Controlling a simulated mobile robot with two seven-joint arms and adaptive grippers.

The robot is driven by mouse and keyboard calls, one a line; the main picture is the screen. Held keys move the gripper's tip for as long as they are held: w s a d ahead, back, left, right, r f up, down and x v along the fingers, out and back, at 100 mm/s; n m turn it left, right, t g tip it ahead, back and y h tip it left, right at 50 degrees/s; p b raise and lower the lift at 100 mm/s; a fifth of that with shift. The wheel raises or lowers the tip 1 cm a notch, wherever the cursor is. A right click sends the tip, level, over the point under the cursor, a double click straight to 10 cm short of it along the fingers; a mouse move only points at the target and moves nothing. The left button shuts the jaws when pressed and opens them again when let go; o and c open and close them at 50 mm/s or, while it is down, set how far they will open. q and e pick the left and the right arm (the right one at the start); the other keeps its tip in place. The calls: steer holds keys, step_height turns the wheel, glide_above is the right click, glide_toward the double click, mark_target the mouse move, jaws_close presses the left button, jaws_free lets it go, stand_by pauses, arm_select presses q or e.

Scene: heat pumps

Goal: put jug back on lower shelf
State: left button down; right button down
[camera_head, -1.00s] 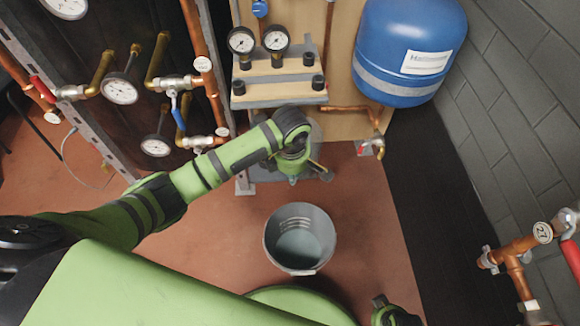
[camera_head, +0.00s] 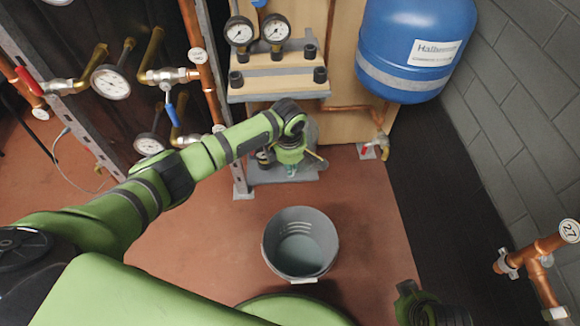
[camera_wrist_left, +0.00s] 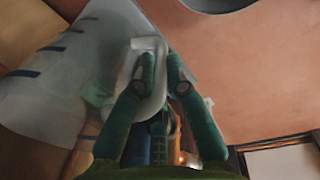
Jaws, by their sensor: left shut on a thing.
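The jug (camera_wrist_left: 40,95) is translucent with dark blue level marks and fills the left of the left wrist view. Its pale handle (camera_wrist_left: 150,45) is between the fingers of my left gripper (camera_wrist_left: 160,80), which is shut on it. In the head view my left gripper (camera_head: 291,170) is low in front of the wooden panel, over the grey lower shelf (camera_head: 255,178). The jug is mostly hidden behind the gripper there; I cannot tell whether it touches the shelf. The upper shelf (camera_head: 278,90) is above. A part of my right arm shows at the bottom right; its jaws are unclear (camera_head: 408,292).
A grey bucket (camera_head: 300,245) stands on the red floor in front of the shelf. A blue tank (camera_head: 415,50) hangs at the upper right. Copper pipes with gauges (camera_head: 110,82) stand at left. A small tap (camera_head: 375,148) is right of the lower shelf.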

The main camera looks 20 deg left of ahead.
arm_select(q)
steer(key=shift+w+f, duration=0.1)
arm_select(e)
steer(key=shift+r, duration=0.4)
arm_select(q)
steer(key=c, duration=1.3)
jaws_free()
steer(key=shift+f, duration=0.15)
steer(key=shift+a, duration=0.1)
